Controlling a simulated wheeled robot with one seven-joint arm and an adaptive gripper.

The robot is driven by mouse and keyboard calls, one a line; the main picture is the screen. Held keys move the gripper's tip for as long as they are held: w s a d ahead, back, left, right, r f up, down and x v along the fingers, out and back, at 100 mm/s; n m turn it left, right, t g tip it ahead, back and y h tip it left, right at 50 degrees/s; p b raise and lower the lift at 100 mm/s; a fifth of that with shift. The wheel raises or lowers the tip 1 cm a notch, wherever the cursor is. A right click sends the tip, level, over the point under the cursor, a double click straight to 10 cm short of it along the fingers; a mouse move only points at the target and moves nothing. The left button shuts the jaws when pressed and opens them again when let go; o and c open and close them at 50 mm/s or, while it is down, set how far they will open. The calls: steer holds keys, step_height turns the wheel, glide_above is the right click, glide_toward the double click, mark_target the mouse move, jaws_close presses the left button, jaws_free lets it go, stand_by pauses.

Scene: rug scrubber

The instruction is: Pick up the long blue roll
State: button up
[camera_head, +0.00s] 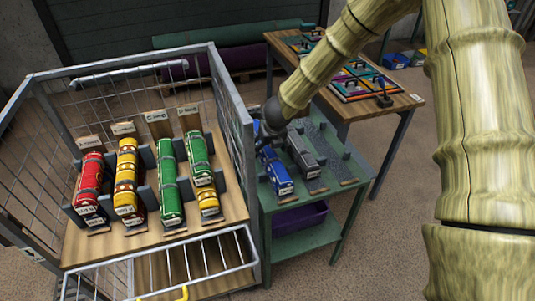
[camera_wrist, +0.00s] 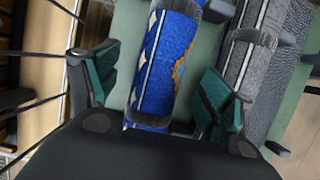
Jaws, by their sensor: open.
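The blue roll (camera_head: 276,172) lies on the green cart, left of a grey roll (camera_head: 303,154). In the wrist view the blue roll (camera_wrist: 165,65) shows a white zigzag, an orange pattern and a grey band near the top. My gripper (camera_wrist: 157,92) is open, with one green-padded finger on each side of the blue roll and green surface showing in the gaps. In the head view my gripper (camera_head: 274,116) is dark and over the far end of the roll, hiding part of it. The right finger lies between the blue roll and the grey roll (camera_wrist: 255,45).
A wire-sided cart (camera_head: 155,236) on the left holds red, yellow and green rolls in grey holders. The green cart (camera_head: 305,244) has a purple bin (camera_head: 300,219) on its lower shelf. A wooden table (camera_head: 398,104) with coloured mats stands behind it.

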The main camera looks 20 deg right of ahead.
mark_target(268, 149)
steer(key=shift+x, duration=2.35)
steer(key=shift+d, duration=0.15)
steer(key=c, duration=1.3)
steer(key=shift+o, duration=0.2)
steer(key=shift+r, duration=0.1)
